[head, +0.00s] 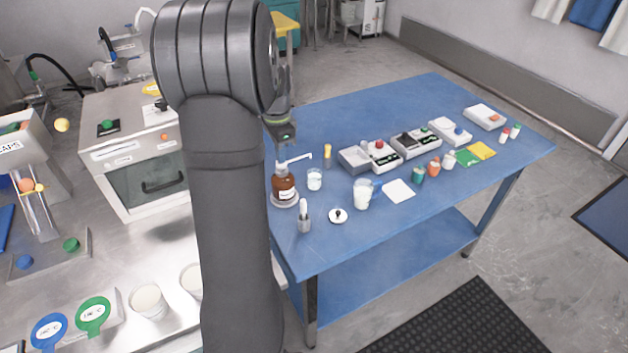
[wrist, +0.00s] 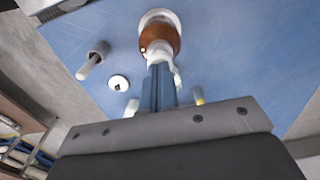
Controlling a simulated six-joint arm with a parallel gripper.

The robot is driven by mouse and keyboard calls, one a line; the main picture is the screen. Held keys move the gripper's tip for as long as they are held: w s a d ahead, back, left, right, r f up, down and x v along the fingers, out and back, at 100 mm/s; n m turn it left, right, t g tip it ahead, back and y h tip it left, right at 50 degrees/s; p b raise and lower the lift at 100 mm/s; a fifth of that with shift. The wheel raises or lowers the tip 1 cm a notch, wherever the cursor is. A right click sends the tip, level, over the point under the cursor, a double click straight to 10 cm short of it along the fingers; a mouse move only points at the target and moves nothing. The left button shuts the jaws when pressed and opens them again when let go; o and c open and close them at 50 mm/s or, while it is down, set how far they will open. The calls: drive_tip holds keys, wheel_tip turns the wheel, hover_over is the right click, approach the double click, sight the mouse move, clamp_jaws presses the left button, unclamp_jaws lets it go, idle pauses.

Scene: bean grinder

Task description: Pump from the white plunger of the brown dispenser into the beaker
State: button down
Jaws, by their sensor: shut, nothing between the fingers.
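The brown dispenser bottle (head: 284,187) stands upright at the left part of the blue table. Its white plunger (head: 282,167) has a spout reaching right. A small glass beaker with white contents (head: 314,180) stands just right of the bottle, roughly below the spout tip. My gripper (head: 287,142) is shut and empty, above the plunger with a small gap in the head view. In the wrist view the shut fingers (wrist: 160,82) point at the white plunger (wrist: 160,52) of the brown bottle (wrist: 160,36). The small beaker seems hidden there behind the fingers.
A larger beaker (head: 363,194), a white disc with a black knob (head: 338,215) and a grey holder with a white rod (head: 304,217) stand nearby. A yellow-brown vial (head: 327,155) stands behind the small beaker. Grey devices (head: 415,143) fill the table's middle.

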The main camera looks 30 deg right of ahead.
drive_tip(key=shift+r, duration=1.4)
wheel_tip(320, 180, up, 6)
idle(0.4)
drive_tip(key=shift+f, duration=3.75)
